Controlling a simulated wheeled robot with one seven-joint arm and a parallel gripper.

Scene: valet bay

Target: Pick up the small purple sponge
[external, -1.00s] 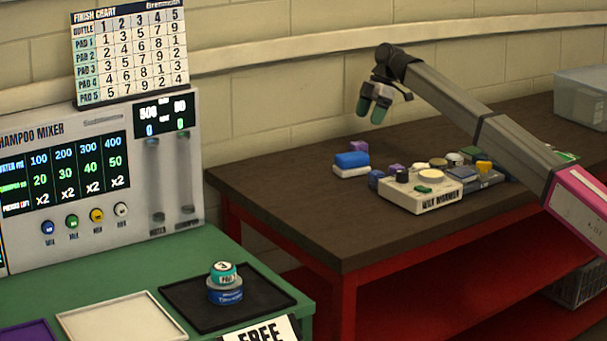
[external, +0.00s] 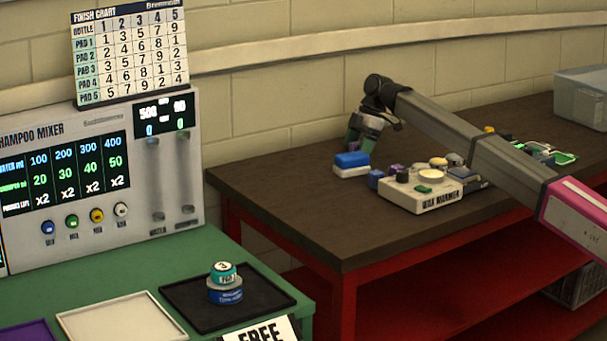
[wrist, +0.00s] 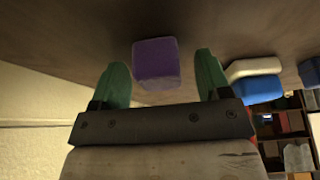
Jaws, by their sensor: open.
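A small purple sponge (wrist: 156,60) shows in the wrist view, between and slightly beyond the tips of my gripper's two green fingers. My gripper (external: 356,142) is open and points down at the back of the dark table. It looks empty, with bare gaps on both sides of the sponge. In the external view my gripper hides this sponge, behind the stacked blue and white blocks. Another small purple block (external: 395,168) shows farther right, partly hidden by the wax warmer.
A blue block on a white one (external: 352,168) stands close to my gripper. A blue-violet block (external: 376,179) and the wax warmer (external: 425,194) are to the right. A clear bin (external: 580,97) stands at the far right. The table's left part is bare.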

